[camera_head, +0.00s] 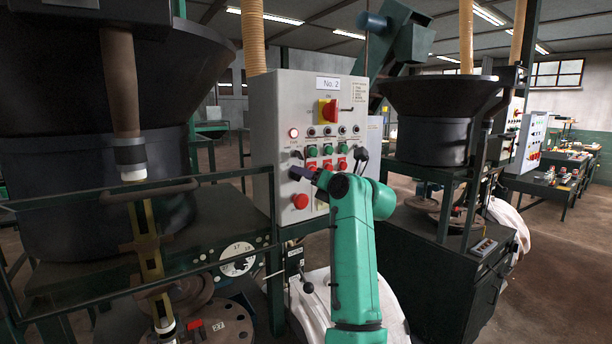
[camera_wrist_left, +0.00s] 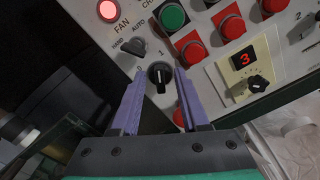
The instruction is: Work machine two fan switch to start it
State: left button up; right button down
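The grey machine two panel (camera_head: 265,110), labelled No. 2, stands mid-picture in the head view. Its lit fan lamp (camera_head: 294,132) is at the upper left; it also shows in the left wrist view (camera_wrist_left: 107,9). Below the FAN label are a HAND/AUTO selector (camera_wrist_left: 133,46) and a black 0/1 rotary switch (camera_wrist_left: 158,77). My left gripper (camera_wrist_left: 159,71) is open, its purple fingers either side of the 0/1 switch, with visible gaps. In the head view the gripper (camera_head: 300,173) is at the panel's left side, partly covering the controls. My right gripper is not in view.
Green and red buttons (camera_wrist_left: 172,15) sit close right of the fingers, near a display reading 3 (camera_wrist_left: 243,57). A large red button (camera_head: 300,201) is below the gripper. A green rail (camera_head: 100,190) runs left of the panel; a dark hopper (camera_head: 440,115) stands right.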

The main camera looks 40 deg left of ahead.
pick_arm(q)
jog(key=b+v, duration=0.6)
jog(key=v, duration=0.8)
jog(key=shift+d, duration=0.25)
jog(key=shift+s, duration=0.1)
